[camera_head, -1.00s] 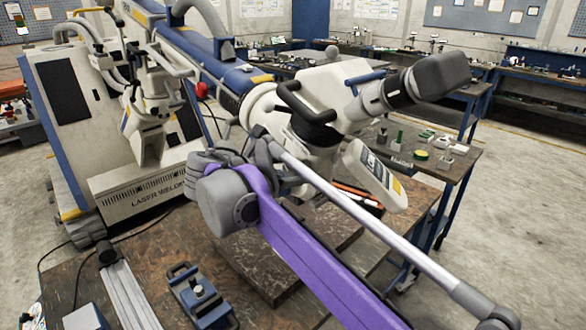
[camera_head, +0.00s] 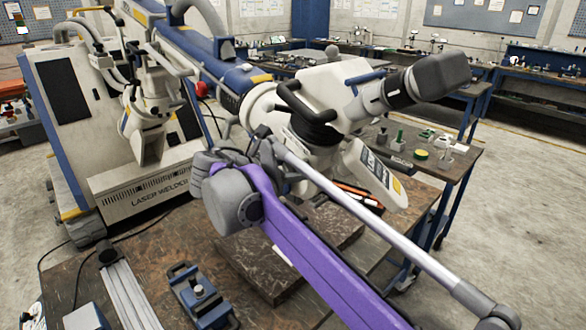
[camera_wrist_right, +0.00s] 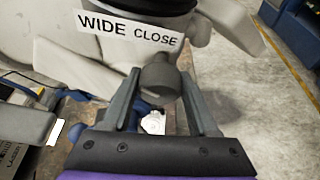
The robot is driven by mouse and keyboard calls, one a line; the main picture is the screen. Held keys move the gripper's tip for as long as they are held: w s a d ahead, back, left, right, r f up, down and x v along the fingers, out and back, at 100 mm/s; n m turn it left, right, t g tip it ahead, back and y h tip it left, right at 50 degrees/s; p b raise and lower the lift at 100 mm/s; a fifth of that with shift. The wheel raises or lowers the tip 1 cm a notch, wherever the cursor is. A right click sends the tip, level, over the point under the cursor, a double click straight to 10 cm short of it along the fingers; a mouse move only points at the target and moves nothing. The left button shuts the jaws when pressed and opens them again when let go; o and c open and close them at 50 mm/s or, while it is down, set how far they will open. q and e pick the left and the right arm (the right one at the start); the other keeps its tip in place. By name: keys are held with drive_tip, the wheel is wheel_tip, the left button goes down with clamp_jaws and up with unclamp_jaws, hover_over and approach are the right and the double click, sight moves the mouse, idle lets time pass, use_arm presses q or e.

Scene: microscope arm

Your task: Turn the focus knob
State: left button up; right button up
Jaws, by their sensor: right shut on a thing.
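The microscope (camera_head: 335,88) is a white and grey head on the end of the blue machine arm. In the right wrist view its body carries "WIDE" and "CLOSE" labels (camera_wrist_right: 128,30). A dark grey round focus knob (camera_wrist_right: 158,82) sticks out below the labels. My right gripper (camera_wrist_right: 158,76) has one finger on each side of the knob and is shut on it. In the head view my purple right arm reaches up to the microscope's underside, and its own wrist hides the fingers and the knob. My left gripper is not in view.
A white laser welder cabinet (camera_head: 140,190) stands at the left. A blue clamp fixture (camera_head: 198,296) and a metal rail (camera_head: 128,292) lie on the near table. A side table (camera_head: 455,168) with small items stands at the right. Open floor lies beyond it.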

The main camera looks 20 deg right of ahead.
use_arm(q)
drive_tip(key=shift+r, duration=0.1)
use_arm(e)
drive_tip(key=shift+r+m+t+p, duration=0.1)
drive_tip(key=shift+m+t+p, duration=0.45)
drive_tip(key=shift+m+t, duration=0.5)
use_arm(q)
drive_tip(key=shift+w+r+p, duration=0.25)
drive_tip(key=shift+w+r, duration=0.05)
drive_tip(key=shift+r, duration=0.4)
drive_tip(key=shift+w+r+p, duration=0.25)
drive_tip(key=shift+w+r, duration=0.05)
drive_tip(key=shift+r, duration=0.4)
use_arm(e)
drive_tip(key=shift+m+t, duration=0.55)
drive_tip(key=shift+m, duration=0.8)
drive_tip(key=o, duration=1.4)
drive_tip(key=shift+c, duration=0.2)
drive_tip(key=shift+a, duration=0.1)
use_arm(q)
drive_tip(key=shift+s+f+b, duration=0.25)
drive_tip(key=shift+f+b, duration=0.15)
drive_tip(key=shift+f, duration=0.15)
use_arm(e)
drive_tip(key=v, duration=1)
drive_tip(key=shift+s+a, duration=0.15)
drive_tip(key=shift+s, duration=0.2)
